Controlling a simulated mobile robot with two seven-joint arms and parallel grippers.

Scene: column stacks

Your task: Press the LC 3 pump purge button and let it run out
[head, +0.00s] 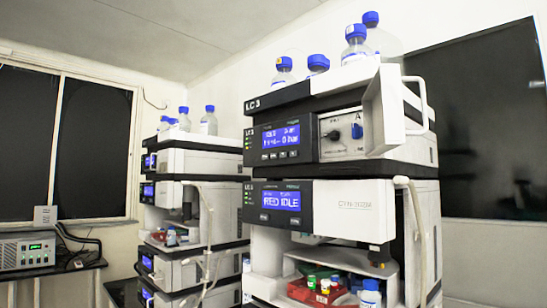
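The LC 3 stack (340,190) stands at right of centre, with "LC 3" lettered on its dark top edge. Its upper module has a lit blue display (281,137) with small, partly unreadable text that seems to end in "0 bar". A row of small buttons (280,155) lies under that display; their labels are too small to read, so I cannot tell which is purge. A white door (385,110) stands swung open at the panel's right. Neither gripper is in view.
Blue-capped bottles (355,45) stand on top of the stack. A lower display (280,200) reads something like "RED IDLE". A red tray (312,292) with vials sits in the open bay below. Another stack (185,210) stands to the left, and a grey box (27,250) at far left.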

